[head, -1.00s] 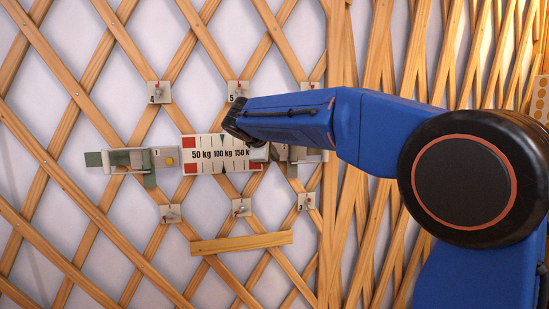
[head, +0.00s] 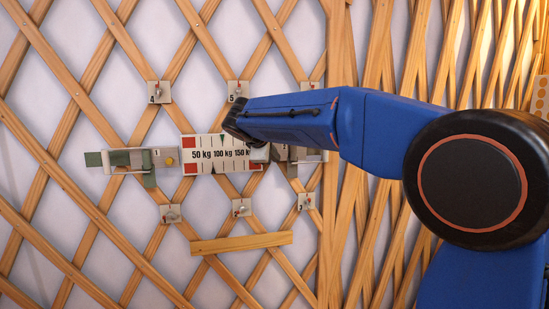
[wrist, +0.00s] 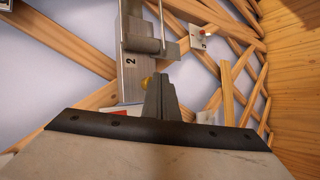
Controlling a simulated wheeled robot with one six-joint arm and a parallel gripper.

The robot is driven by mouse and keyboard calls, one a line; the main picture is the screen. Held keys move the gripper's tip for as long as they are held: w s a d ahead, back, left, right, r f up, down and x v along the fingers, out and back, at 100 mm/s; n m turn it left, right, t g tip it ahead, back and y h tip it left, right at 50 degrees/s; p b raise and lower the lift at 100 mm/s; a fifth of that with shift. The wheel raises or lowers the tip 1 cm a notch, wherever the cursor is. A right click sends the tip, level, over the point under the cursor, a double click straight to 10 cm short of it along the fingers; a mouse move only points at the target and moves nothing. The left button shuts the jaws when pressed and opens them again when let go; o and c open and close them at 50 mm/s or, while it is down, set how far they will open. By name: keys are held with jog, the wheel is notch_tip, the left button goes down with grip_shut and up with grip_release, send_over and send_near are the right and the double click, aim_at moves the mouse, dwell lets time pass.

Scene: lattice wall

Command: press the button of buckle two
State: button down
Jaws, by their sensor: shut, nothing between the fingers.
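Buckle two (wrist: 131,84), a grey metal plate marked "2" with a clasp, is at the upper middle of the wrist view. Its yellow button (wrist: 146,80) shows only in part, just left of my fingertips. My gripper (wrist: 158,80) is shut and empty, its tips close to the button and covering some of it. I cannot tell whether they touch it. In the head view, buckle two (head: 302,159) shows partly behind my arm, and its button is hidden. My gripper (head: 262,153) is near its left end, mostly hidden by the wrist.
A white scale board (head: 213,160) with kg marks lies left of my gripper. Buckle one (head: 135,159), with a yellow button, is farther left. Several small numbered plates with red-tipped pins, such as plate five (head: 238,91), sit above and below on the wooden lattice (head: 60,190).

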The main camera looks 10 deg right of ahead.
jog(key=shift+s, duration=0.55)
jog(key=s, duration=0.5)
dwell(0.4)
dwell(0.4)
jog(key=s+d+f+m+g+y, duration=0.1)
jog(key=s+d+f+m, duration=0.15)
jog(key=s, duration=0.25)
jog(key=s+d+f+m+g, duration=0.1)
jog(key=s+d+f, duration=0.25)
jog(key=s, duration=0.25)
jog(key=s+d+f+m+g+y, duration=0.1)
jog(key=s+f+m, duration=0.3)
jog(key=s+f, duration=0.7)
jog(key=s+f+m+g+y, duration=0.1)
jog(key=s+f+m+y, duration=0.3)
jog(key=s+f, duration=0.7)
jog(key=s+m, duration=0.1)
jog(key=s, duration=0.7)
jog(key=shift+s+d+f+g, duration=0.15)
jog(key=shift+d+f+g, duration=0.2)
jog(key=shift+d+g, duration=0.05)
